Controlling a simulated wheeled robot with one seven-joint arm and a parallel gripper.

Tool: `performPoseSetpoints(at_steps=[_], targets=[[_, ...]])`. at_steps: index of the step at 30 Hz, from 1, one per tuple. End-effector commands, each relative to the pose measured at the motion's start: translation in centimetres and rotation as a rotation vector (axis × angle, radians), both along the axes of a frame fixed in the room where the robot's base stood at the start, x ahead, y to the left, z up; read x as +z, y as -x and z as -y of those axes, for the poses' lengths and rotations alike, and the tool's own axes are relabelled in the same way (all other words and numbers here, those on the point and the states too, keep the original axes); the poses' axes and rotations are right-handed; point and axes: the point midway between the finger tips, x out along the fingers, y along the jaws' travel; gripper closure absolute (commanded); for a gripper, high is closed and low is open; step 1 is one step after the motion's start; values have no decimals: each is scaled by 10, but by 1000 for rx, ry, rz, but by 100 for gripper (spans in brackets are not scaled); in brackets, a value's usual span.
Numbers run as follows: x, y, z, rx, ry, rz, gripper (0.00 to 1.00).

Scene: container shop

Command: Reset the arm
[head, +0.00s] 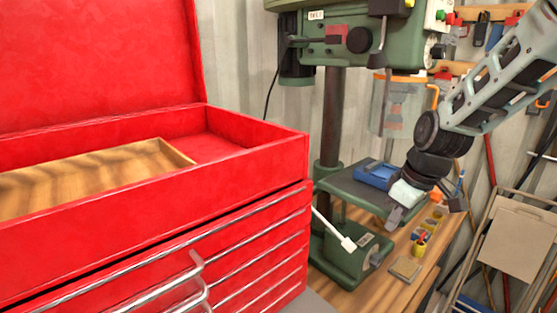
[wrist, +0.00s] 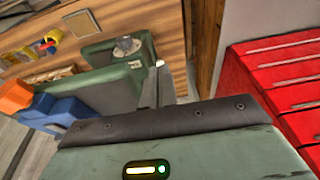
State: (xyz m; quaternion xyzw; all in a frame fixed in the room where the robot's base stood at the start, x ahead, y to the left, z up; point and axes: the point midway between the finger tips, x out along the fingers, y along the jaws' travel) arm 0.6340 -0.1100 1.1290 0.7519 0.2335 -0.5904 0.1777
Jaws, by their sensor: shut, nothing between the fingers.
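My arm comes in from the upper right of the head view. My gripper (head: 393,217) hangs at its end, low in front of the green drill press table, pointing down. In the wrist view the fingers (wrist: 157,84) are together with nothing between them. The gripper touches nothing that I can make out.
A red tool chest (head: 255,152) with an open lid and a wooden tray (head: 90,180) fills the left. A green drill press (head: 330,140) stands on a wooden workbench (head: 395,285), a blue vise (head: 374,175) on its table. Small items lie on the bench.

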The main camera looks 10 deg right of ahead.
Motion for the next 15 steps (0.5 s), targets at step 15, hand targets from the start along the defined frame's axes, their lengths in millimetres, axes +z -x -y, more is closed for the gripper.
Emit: performPoseSetpoints(at_steps=[15], targets=[[8, 215, -170, 96, 67, -180, 100]])
